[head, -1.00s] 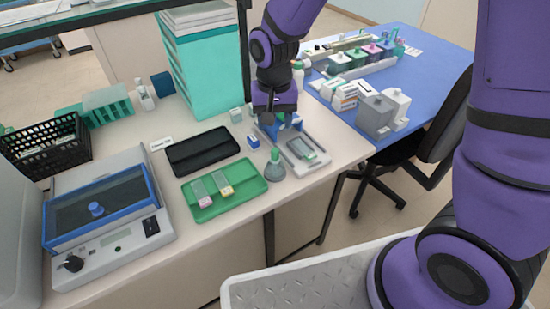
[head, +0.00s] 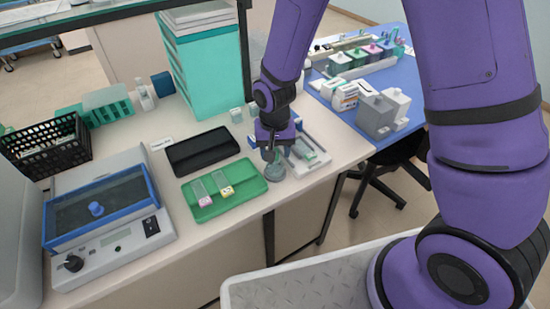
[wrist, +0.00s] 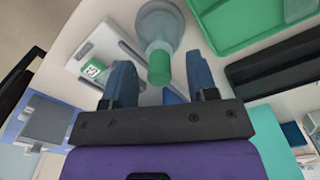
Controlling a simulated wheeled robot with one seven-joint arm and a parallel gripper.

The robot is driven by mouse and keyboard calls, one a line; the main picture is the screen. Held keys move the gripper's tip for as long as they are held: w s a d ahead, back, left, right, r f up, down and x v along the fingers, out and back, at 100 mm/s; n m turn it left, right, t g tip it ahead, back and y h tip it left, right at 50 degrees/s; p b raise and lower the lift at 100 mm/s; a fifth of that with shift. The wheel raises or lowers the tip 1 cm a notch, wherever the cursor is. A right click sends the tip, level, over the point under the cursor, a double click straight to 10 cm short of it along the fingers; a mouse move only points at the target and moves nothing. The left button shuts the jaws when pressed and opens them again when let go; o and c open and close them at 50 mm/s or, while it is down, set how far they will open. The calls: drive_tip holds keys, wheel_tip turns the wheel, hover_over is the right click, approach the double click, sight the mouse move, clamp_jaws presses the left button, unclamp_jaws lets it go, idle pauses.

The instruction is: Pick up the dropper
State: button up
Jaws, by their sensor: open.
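The dropper appears to be the small grey, translucent conical bottle (head: 275,173) with a green cap, standing upright near the table's front edge, just right of the green tray. In the wrist view the bottle (wrist: 161,22) is at top centre, its green cap (wrist: 159,68) towards me. My gripper (head: 271,152) is above the bottle, pointing down, and hides most of its top in the head view. The wrist view shows the two blue fingers of my gripper (wrist: 160,62) open, one on each side of the cap. I see no contact.
The green tray (head: 243,193) with two slides lies left of the bottle, and a black tray (head: 203,150) lies behind it. A white-grey device (head: 322,163) stands close on the right. A blue-lidded machine (head: 105,225) is at left.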

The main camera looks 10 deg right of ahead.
drive_tip(key=shift+f, duration=0.45)
clamp_jaws()
drive_tip(key=shift+r, duration=0.15)
